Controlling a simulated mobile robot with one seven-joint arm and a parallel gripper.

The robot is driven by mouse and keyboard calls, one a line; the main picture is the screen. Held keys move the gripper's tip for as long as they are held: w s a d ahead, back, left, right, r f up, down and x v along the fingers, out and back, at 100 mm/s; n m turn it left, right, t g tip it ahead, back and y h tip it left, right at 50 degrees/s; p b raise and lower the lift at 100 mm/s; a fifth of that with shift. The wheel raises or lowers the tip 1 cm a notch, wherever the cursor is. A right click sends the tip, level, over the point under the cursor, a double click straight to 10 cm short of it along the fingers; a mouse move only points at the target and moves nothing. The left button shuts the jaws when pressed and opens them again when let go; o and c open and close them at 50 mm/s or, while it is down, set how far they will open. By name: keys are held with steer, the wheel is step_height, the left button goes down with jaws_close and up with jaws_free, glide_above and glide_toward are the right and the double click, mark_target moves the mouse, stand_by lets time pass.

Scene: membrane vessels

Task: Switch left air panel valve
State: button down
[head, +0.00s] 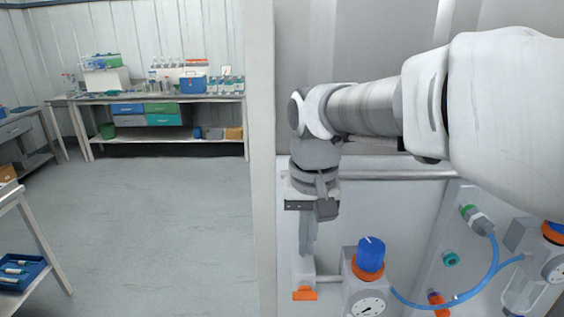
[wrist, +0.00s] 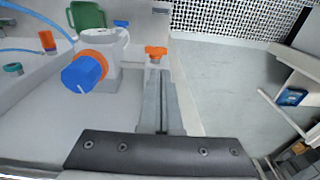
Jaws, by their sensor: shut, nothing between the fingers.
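The air panel's left valve has an orange handle (head: 305,293) at the lower middle of the head view, left of a regulator with a blue knob (head: 370,254). In the wrist view the orange handle (wrist: 156,51) lies crosswise just past the fingertips, with the blue knob (wrist: 82,74) to its left. My gripper (head: 306,252) points down above the handle, its fingers together and empty. In the wrist view my gripper (wrist: 159,72) lines up with the handle. I cannot tell whether the tips touch it.
A gauge (head: 367,305) sits below the blue knob. A blue hose (head: 465,294) loops to fittings at the right. A horizontal rail (head: 390,175) crosses behind my wrist. A wall edge (head: 262,160) stands left of my gripper, with open floor beyond.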

mark_target(299, 295)
steer(key=shift+g, duration=0.3)
steer(key=f, duration=0.4)
steer(key=w+f+p, duration=0.1)
steer(key=f, duration=0.8)
steer(key=shift+w+a+f, duration=0.25)
steer(key=shift+w+a, duration=0.1)
steer(key=shift+w, duration=0.05)
